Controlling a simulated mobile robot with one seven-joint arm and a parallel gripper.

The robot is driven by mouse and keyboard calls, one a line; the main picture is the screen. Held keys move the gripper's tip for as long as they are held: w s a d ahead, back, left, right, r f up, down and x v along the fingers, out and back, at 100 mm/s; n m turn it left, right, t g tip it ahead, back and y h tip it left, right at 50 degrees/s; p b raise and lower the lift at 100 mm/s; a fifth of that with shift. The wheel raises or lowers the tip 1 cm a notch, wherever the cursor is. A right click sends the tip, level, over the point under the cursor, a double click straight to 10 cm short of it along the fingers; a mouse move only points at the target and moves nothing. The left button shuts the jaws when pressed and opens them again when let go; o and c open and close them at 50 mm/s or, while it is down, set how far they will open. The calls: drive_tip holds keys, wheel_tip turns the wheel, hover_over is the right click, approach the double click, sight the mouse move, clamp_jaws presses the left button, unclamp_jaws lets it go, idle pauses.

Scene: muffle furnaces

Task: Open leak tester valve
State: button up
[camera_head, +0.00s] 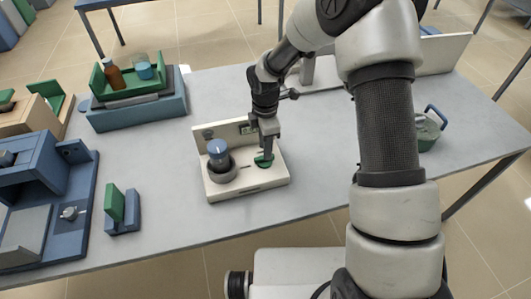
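The leak tester (246,189) is a cream-white box with a low base and an upright back panel, on the grey table. A blue-capped cylinder (218,153) stands in a grey ring on its left side. A small green valve knob (263,160) is on the right side of the base. My gripper (265,153) comes down from above and points down at the green knob. Its fingertips are at or just over the knob; I cannot tell if they touch it. The fingers look close together, and the knob is partly hidden behind them.
A blue-and-green rack with a brown bottle (115,76) and a beaker (143,67) stands at the back left. Blue fixtures (45,190) fill the left side. A green container with a blue handle (428,128) is at the right, behind my arm. The table in front of the tester is clear.

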drive_tip(key=shift+f, duration=1.8)
clamp_jaws()
